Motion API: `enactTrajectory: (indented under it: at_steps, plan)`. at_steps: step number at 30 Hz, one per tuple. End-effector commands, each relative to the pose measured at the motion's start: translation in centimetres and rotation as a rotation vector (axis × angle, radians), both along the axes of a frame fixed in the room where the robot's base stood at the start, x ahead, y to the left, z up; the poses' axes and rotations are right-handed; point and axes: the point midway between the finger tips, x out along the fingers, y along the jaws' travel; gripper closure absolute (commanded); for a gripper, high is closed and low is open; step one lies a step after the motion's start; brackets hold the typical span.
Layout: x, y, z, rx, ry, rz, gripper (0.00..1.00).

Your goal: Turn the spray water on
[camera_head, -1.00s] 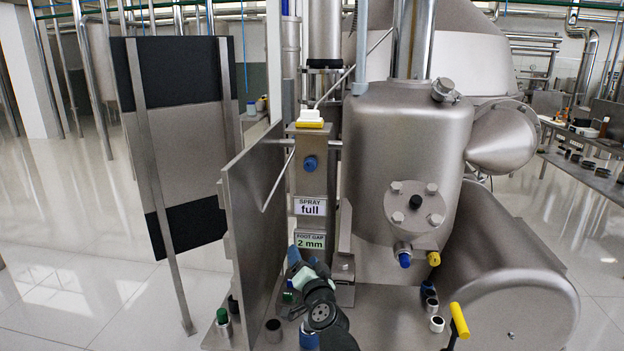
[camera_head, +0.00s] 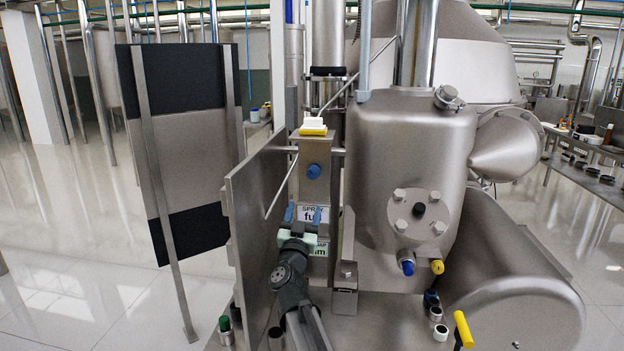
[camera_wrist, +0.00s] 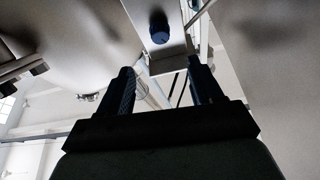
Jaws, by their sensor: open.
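A grey metal post (camera_head: 312,155) stands left of the separator vessel. A round blue knob (camera_head: 314,171) is on its front face, and the knob also shows in the wrist view (camera_wrist: 159,30). A "SPRAY full" label (camera_head: 307,209) is below the knob, partly hidden by my gripper. A lower label (camera_head: 321,250) is mostly covered. My gripper (camera_head: 303,212) is open, its fingers pointing up in front of the labels, below the knob. In the wrist view, nothing is between the fingers (camera_wrist: 165,85), and the knob lies beyond their tips.
A tilted metal plate (camera_head: 255,215) stands close left of my gripper. The vessel (camera_head: 410,150) is to the right, with blue (camera_head: 408,268) and yellow (camera_head: 437,267) caps at its base. A white-and-yellow piece (camera_head: 313,126) sits on the post top. A yellow-handled lever (camera_head: 463,328) is lower right.

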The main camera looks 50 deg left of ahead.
Motion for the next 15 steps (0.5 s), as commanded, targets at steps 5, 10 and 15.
enactTrajectory:
  at_steps: [5, 10, 15]
  plan:
    - [0.2, 0.3, 0.1, -0.023, -0.021, -0.013, 0.35]
    - [1.1, 1.1, 0.6, -0.022, -0.019, -0.012, 0.35]
    - [2.7, 2.6, 1.5, -0.021, -0.019, -0.013, 0.35]
